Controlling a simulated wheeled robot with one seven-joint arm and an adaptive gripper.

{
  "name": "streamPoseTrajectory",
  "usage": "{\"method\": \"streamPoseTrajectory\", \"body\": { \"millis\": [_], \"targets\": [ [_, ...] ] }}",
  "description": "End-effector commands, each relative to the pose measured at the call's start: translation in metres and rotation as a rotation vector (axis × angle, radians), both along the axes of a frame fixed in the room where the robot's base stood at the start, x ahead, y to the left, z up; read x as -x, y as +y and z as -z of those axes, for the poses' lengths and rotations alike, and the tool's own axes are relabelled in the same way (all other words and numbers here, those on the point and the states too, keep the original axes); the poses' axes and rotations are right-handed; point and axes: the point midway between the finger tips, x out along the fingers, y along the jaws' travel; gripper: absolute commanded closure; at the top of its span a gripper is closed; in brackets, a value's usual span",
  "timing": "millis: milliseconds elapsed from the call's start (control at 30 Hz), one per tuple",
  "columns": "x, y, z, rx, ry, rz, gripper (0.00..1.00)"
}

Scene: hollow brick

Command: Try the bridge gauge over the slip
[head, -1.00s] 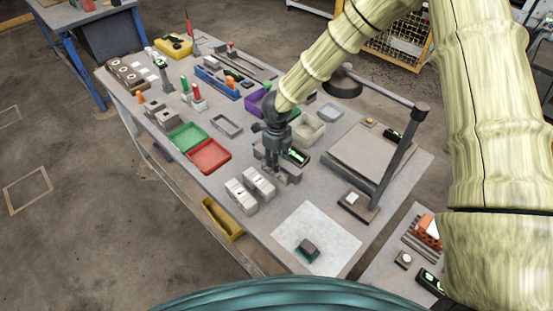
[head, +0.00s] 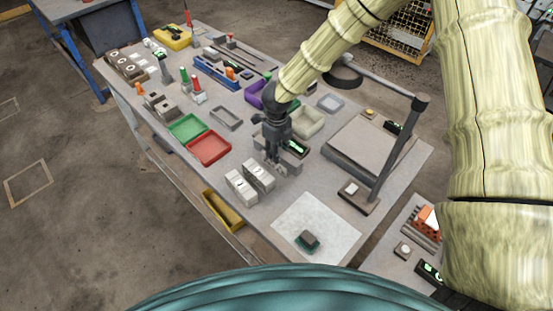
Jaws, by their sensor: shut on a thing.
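My gripper (head: 272,158) is low over the middle of the bench, pointing down. Its fingers are shut on a small grey piece, mostly hidden by the fingers; I cannot tell its shape or whether it is the bridge gauge. A grey block (head: 291,163) stands right beside the fingertips; I cannot tell whether they touch. Two pale blocks with dark marks, one (head: 241,188) and another (head: 260,175), stand side by side just in front of the gripper. A dark block on a greenish base (head: 307,240) lies on a pale sheet (head: 330,222). I cannot tell which piece is the slip.
A green-lit display (head: 297,147) is close behind the gripper. A red tray (head: 209,149) and a green tray (head: 187,129) are to the left. A dark post (head: 400,150) rises at the right by a grey plate (head: 362,150). The pale sheet has free room.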

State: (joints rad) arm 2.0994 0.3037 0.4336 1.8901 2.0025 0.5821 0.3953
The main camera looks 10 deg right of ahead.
Motion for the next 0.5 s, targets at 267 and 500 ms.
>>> {"method": "streamPoseTrajectory", "body": {
  "millis": [267, 500],
  "targets": [
    [0.0, -0.001, -0.01, 0.0, 0.001, 0.001, 1.0],
    [0.0, 0.0, -0.021, 0.001, 0.001, 0.0, 1.0]
  ]
}}
